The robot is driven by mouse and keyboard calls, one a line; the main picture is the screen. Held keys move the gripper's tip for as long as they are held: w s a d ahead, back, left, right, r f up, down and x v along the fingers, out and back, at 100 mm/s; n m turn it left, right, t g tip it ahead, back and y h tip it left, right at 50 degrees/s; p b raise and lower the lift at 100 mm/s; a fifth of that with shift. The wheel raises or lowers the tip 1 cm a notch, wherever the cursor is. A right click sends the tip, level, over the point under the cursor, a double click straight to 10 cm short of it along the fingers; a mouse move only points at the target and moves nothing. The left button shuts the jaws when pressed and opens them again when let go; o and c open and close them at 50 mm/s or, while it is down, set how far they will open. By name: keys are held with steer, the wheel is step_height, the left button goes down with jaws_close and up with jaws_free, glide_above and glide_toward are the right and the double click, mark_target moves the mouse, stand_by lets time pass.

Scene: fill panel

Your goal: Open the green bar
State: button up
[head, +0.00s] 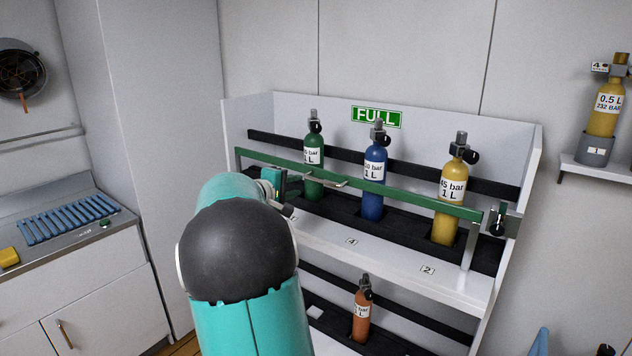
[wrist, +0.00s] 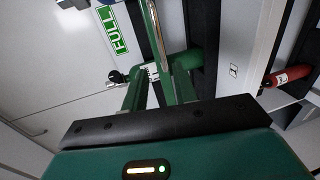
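The green bar (head: 400,192) runs across the front of the upper shelf, before a green bottle (head: 313,160), a blue bottle (head: 375,175) and a yellow bottle (head: 449,205). It is across the bottles, with a metal latch (head: 497,219) at its right end. A silver handle (head: 330,182) sits on the bar's left part. My gripper (head: 284,186) is near the bar's left part, partly hidden by my arm. In the wrist view my gripper (wrist: 158,84) has its two fingers apart, close to the bar (wrist: 156,28). I cannot tell whether they touch it.
The white rack has a lower shelf with an orange bottle (head: 362,310). A counter (head: 70,235) stands at left. A small wall shelf (head: 602,168) holds a yellow bottle at right.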

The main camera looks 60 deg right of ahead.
mark_target(318, 180)
steer(key=x, duration=1.2)
steer(key=shift+d, duration=0.15)
jaws_close()
